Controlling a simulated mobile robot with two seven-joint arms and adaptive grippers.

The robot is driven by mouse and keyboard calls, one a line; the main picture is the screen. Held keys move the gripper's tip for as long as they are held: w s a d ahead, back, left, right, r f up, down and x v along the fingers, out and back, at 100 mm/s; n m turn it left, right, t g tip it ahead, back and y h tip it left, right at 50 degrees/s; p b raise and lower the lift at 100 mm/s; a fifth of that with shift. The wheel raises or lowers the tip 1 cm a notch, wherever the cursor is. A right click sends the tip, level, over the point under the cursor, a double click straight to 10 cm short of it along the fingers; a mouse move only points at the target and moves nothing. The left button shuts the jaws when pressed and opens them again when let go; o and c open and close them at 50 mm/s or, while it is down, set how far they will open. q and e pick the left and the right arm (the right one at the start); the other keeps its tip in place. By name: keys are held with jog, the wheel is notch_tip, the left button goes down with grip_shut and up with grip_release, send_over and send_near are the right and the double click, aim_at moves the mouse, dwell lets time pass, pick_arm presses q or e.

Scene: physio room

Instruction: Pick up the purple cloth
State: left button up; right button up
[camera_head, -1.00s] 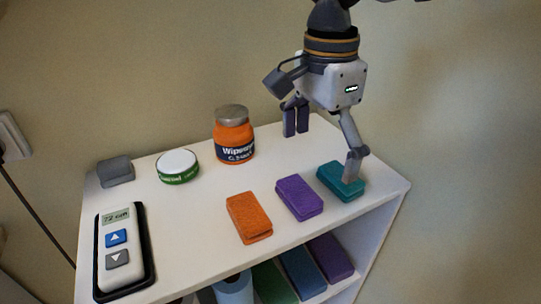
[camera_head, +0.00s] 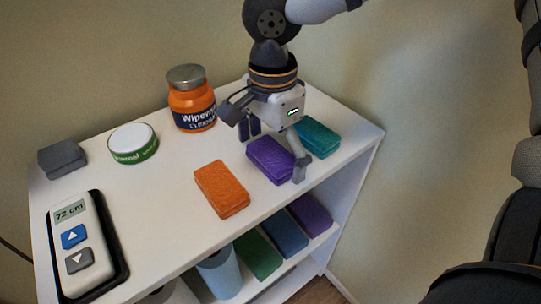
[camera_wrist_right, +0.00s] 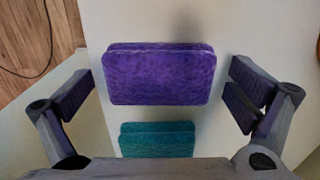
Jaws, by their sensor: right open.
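The purple cloth (camera_head: 268,160) is a folded block on the white shelf top, between the orange cloth and the teal cloth. In the right wrist view the purple cloth (camera_wrist_right: 160,76) lies between my open fingers, with a gap on each side. My right gripper (camera_head: 274,155) is open above it, with one finger at its far side and one near its front right end. The fingers also show in the right wrist view (camera_wrist_right: 162,95), one on each side. They hold nothing. My left gripper is not in view.
The teal cloth (camera_head: 318,139) lies close by on the right, the orange cloth (camera_head: 222,190) on the left. An orange wipes jar (camera_head: 191,100), a round green-and-white tin (camera_head: 133,143), a grey block (camera_head: 62,158) and a handset (camera_head: 80,245) stand farther left.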

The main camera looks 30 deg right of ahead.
aim_at(272, 151)
jog(key=shift+r, duration=0.1)
jog(key=c, duration=1.2)
jog(key=shift+r, duration=0.2)
notch_tip(272, 151, up, 3)
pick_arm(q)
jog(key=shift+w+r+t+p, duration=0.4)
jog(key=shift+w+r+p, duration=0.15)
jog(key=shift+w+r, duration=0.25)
pick_arm(e)
jog(key=s+a+r, duration=0.6)
jog(key=a, duration=0.1)
jog(key=s+a+r, duration=0.3)
jog(key=shift+s+a+r, duration=0.15)
jog(key=shift+a+r, duration=0.15)
